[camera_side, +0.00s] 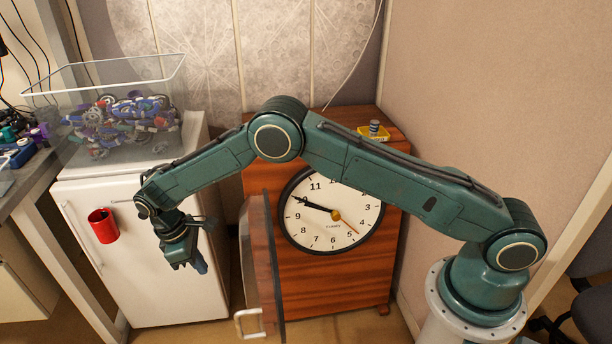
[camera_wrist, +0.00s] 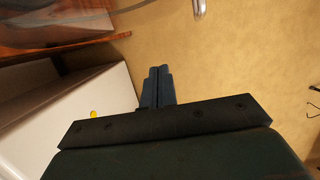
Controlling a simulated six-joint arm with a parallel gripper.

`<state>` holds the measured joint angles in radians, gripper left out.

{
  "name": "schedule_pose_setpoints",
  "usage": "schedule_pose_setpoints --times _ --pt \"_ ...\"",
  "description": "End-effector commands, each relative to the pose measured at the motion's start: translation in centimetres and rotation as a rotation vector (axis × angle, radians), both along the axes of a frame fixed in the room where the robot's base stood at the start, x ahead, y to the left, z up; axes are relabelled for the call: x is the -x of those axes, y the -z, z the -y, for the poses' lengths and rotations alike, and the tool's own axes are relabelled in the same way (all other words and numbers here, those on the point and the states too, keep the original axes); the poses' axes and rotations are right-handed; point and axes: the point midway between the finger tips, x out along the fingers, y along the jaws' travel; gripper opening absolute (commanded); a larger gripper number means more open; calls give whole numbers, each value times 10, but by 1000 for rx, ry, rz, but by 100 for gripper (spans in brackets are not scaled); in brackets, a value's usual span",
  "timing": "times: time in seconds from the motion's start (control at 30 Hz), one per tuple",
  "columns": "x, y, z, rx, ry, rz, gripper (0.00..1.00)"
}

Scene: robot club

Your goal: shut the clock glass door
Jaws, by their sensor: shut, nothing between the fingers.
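The clock (camera_side: 300,235) is a wooden cabinet with a round white dial (camera_side: 330,213). Its glass door (camera_side: 262,262) stands open, swung out from the cabinet's left side towards the camera. A pale metal handle (camera_side: 249,323) sits low on the door's free edge; what looks like this handle shows at the top of the wrist view (camera_wrist: 199,8). My gripper (camera_side: 199,264) points down to the left of the door, apart from it, in front of the white cabinet. In the wrist view its dark fingers (camera_wrist: 157,86) are together with nothing between them. My arm hides the clock's upper front.
A white cabinet (camera_side: 150,260) stands left of the clock, with a red cup (camera_side: 103,226) on its front and a clear bin (camera_side: 70,140) of parts on top. A yellow tray (camera_side: 378,136) sits on the clock. The wrist view shows open tan floor (camera_wrist: 245,75).

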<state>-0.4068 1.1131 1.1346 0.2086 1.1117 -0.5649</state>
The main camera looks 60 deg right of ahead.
Motion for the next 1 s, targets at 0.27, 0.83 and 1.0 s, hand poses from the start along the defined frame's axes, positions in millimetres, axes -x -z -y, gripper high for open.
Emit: schedule_pose_setpoints --times 0.27,0.83,1.0 --pt "0 3 0 1 -2 -2 0" --pt "12 62 11 2 -1 -4 0" --pt "16 88 15 1 0 -4 0"
